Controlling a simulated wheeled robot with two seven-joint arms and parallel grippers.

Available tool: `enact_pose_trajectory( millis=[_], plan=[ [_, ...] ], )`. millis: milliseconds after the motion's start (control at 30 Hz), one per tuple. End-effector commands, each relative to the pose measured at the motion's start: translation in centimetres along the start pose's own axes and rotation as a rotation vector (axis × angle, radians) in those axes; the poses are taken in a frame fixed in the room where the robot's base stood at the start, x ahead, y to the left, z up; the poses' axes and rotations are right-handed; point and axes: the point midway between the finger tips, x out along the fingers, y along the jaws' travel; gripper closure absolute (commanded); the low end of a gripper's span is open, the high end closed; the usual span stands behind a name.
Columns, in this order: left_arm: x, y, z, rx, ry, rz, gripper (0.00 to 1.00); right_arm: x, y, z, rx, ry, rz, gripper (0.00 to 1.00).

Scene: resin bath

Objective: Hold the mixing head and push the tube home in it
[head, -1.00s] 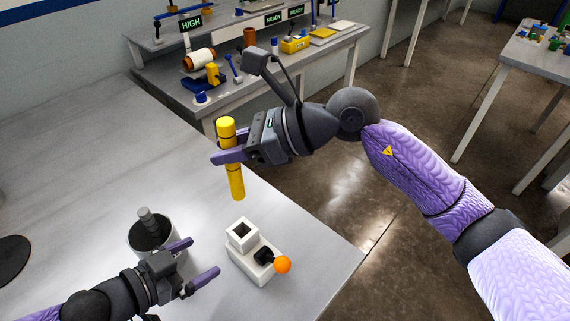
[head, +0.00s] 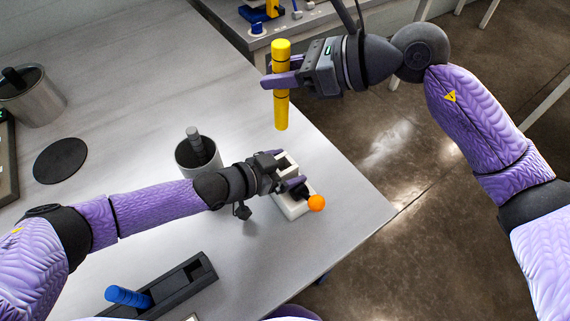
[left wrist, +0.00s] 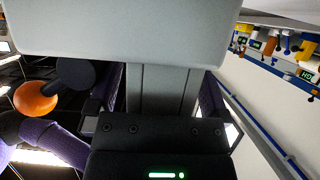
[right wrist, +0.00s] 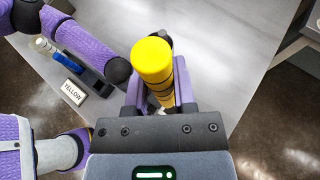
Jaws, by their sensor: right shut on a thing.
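The mixing head is a white block (head: 292,209) with a square socket and an orange ball on a black stem (head: 316,203), near the table's right edge. My left gripper (head: 287,170) is at it, partly hiding it. In the left wrist view its fingers stand either side of the pale block (left wrist: 160,92), apparently open; contact is unclear. The yellow tube (head: 281,112), with dark bands, is upright in my right gripper (head: 279,77), which is shut on it. The tube hangs in the air, behind and above the mixing head. It also shows in the right wrist view (right wrist: 153,60).
A grey cup (head: 187,158) with a grey rod stands just left of the mixing head. A black tray (head: 180,286) with a blue handle (head: 128,297) lies at the front. A black disc (head: 60,160) and a metal pot (head: 38,103) are at the left.

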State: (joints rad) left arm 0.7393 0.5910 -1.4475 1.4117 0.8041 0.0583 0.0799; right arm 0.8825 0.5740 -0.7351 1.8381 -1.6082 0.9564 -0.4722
Motion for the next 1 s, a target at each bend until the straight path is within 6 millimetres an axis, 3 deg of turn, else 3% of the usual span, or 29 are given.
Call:
enact_pose_trajectory(
  millis=[33,67,467,867,900,1000],
  plan=[
    [-0.01,0.0,0.01,0.0,0.0,0.0,0.11,0.0,0.0,0.0,0.0,0.0,0.0,1.0],
    [-0.02,0.0,0.01,0.0,0.0,0.0,0.17,0.0,0.0,0.0,0.0,0.0,0.0,1.0],
    [-0.04,-0.01,0.02,0.0,0.0,0.0,1.0,0.0,0.0,0.0,0.0,0.0,0.0,1.0],
    [-0.05,-0.01,0.02,0.0,0.0,0.0,1.0,0.0,0.0,0.0,0.0,0.0,0.0,1.0],
    [-0.05,-0.01,0.02,0.0,0.0,0.0,0.23,0.0,0.0,0.0,0.0,0.0,0.0,1.0],
    [-0.05,-0.01,0.02,0.0,0.0,0.0,0.01,0.0,0.0,0.0,0.0,0.0,0.0,1.0]
  ],
)
